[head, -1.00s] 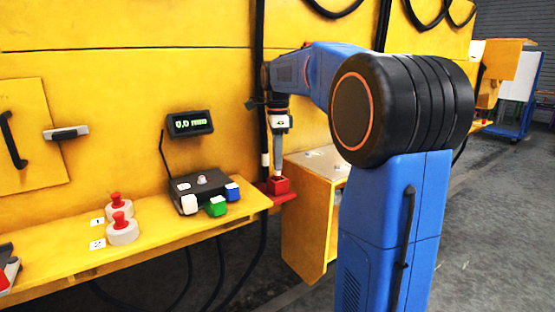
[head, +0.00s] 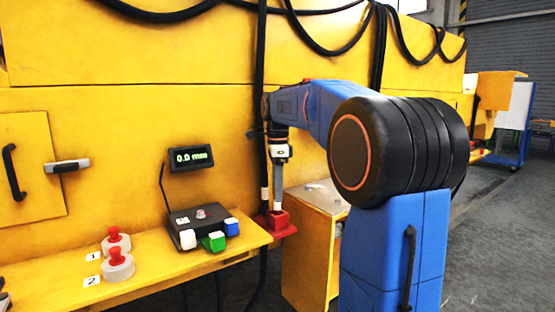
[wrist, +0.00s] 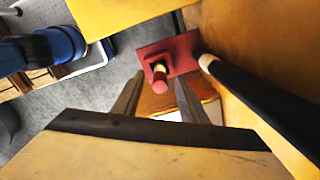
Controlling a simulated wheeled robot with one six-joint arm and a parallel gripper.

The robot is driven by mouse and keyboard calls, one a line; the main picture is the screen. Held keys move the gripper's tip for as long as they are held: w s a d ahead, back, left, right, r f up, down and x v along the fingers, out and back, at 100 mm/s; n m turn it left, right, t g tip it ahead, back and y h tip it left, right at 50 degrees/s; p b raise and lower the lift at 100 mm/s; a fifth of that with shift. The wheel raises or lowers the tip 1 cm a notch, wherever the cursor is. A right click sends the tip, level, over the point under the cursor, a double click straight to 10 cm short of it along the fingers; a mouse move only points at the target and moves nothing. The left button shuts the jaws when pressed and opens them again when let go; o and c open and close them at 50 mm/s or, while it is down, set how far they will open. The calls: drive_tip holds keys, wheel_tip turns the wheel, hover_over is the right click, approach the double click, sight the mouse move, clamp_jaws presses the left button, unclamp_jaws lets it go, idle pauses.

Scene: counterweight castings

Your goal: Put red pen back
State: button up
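The red pen (wrist: 160,76) stands in the red holder (wrist: 185,48), its red end toward the wrist camera. In the head view the red holder (head: 282,224) sits at the right end of the yellow shelf. My gripper (wrist: 160,85) has its two fingers apart, one on each side of the pen's end, with a visible gap to each. In the head view my gripper (head: 277,207) points down just above the holder. The pen cannot be made out in the head view.
A black box (head: 205,226) with white, green and blue buttons and a display (head: 191,158) reading 0.0 mm stand left of the holder. Two red-knobbed weights (head: 117,255) are further left. A black cable (wrist: 235,80) runs close beside the holder. A yellow cabinet (head: 310,240) stands right.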

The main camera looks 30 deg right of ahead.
wheel_tip(320, 180, up, 16)
drive_tip(key=shift+f, duration=0.2)
idle(0.6)
drive_tip(key=s+a+f+n+t, duration=0.1)
drive_tip(key=s+a+f+n, duration=0.4)
drive_tip(key=s+f, duration=0.5)
drive_tip(key=s+a+f+n+t, duration=0.2)
drive_tip(key=s+a+f+n, duration=0.3)
drive_tip(key=s+f+n, duration=0.5)
drive_tip(key=s+a+f+n+t, duration=0.1)
drive_tip(key=s+a+f+n, duration=0.4)
drive_tip(key=f, duration=0.8)
drive_tip(key=s+n, duration=0.3)
drive_tip(key=s, duration=0.2)
drive_tip(key=shift+a+f+t, duration=0.4)
drive_tip(key=shift+s, duration=0.1)
